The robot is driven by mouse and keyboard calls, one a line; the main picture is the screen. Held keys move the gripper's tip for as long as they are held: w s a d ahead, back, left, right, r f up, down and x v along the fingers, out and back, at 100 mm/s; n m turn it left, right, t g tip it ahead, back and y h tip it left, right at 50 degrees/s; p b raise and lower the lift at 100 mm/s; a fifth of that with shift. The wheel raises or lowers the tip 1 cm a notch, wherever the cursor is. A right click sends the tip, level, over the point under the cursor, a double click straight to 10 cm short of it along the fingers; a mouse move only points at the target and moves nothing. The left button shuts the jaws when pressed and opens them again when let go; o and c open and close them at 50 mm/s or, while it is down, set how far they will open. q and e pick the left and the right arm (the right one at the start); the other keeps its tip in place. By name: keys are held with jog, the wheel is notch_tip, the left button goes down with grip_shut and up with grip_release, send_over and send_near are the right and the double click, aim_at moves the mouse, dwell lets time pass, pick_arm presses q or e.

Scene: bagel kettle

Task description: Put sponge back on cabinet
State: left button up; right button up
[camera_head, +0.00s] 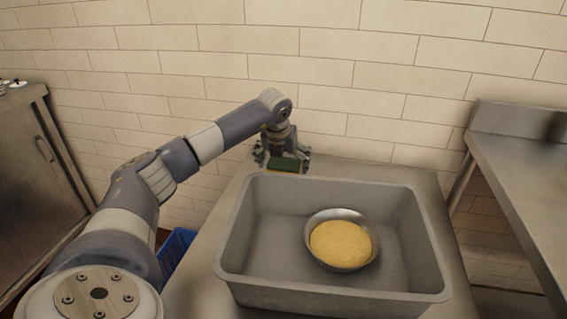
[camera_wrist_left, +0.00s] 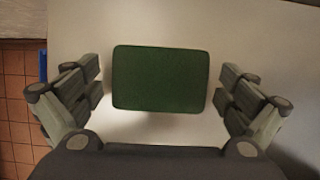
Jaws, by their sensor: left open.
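The sponge (camera_head: 290,165), green on top with a yellow lower part, is on the metal cabinet top (camera_head: 405,177) behind the left rear of the grey bin. In the left wrist view the sponge (camera_wrist_left: 160,78) shows as a green rectangle over a pale surface. My left gripper (camera_head: 281,158) is open above and around it, pointing down. Its fingers stand on both sides of the sponge, with a narrow gap on each side. The gripper partly hides the sponge in the head view. My right gripper is not in view.
The deep grey bin (camera_head: 335,297) stands right in front of the gripper and holds a metal bowl (camera_head: 313,220) with yellow contents (camera_head: 340,244). A blue crate (camera_head: 175,250) is low at left. A steel counter (camera_head: 520,180) is at right, a metal cabinet (camera_head: 35,185) far left.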

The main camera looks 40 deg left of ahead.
pick_arm(q)
jog(key=shift+r, duration=0.1)
jog(key=p+v, duration=0.1)
jog(key=v, duration=1.1)
jog(key=shift+p, duration=0.3)
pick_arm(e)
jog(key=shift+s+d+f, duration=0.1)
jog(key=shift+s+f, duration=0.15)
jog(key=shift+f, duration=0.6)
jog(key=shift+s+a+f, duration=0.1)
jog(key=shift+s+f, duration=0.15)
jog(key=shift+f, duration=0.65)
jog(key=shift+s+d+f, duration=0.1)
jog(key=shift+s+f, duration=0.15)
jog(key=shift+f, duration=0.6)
